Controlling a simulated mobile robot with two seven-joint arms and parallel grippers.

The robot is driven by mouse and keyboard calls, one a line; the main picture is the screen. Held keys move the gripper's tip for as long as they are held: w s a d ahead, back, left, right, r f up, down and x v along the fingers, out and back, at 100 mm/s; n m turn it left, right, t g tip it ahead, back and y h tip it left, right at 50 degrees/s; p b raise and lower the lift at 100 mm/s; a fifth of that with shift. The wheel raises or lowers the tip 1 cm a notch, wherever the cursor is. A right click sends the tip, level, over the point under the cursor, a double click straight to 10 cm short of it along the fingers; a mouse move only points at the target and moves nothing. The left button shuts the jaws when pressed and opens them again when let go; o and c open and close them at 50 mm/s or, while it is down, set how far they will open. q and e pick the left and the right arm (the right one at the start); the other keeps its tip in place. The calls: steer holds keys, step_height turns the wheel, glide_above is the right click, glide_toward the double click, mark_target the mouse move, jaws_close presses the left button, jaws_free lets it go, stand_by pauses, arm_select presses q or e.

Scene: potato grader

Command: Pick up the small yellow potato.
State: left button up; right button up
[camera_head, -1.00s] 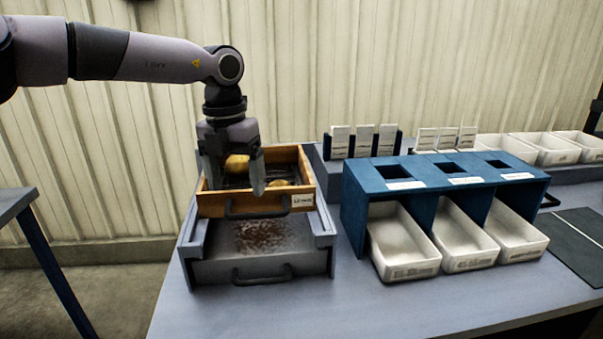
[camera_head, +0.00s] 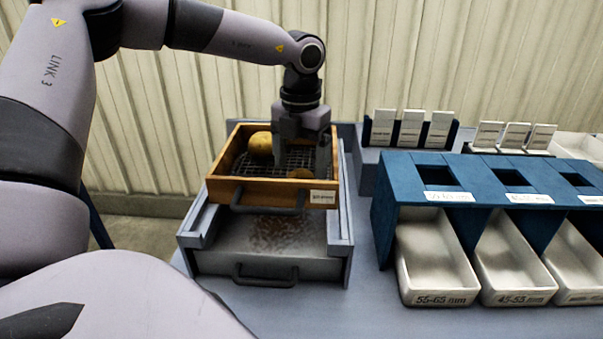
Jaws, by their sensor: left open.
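A small yellow potato (camera_head: 299,174) lies on the wire mesh of the wooden tray, toward its right front part. A larger yellow potato (camera_head: 260,144) lies in the tray farther back and to the left. My left gripper (camera_head: 300,163) points down over the right part of the tray. It is open and empty, with its fingers apart above and around the small potato's position; I cannot tell the exact height. The tray's front wall hides part of the small potato. My right gripper is not in view.
The wooden tray (camera_head: 262,192) with a front handle sits on a grey box (camera_head: 222,263) holding dirt. To the right stands a blue sorter (camera_head: 404,180) with openings on top and white bins (camera_head: 428,262) below. White cards (camera_head: 411,128) stand behind it.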

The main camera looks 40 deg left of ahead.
arm_select(q)
steer(key=shift+f, duration=1.35)
steer(key=c, duration=1.1)
steer(key=shift+w+r, duration=0.1)
steer(key=shift+r, duration=0.1)
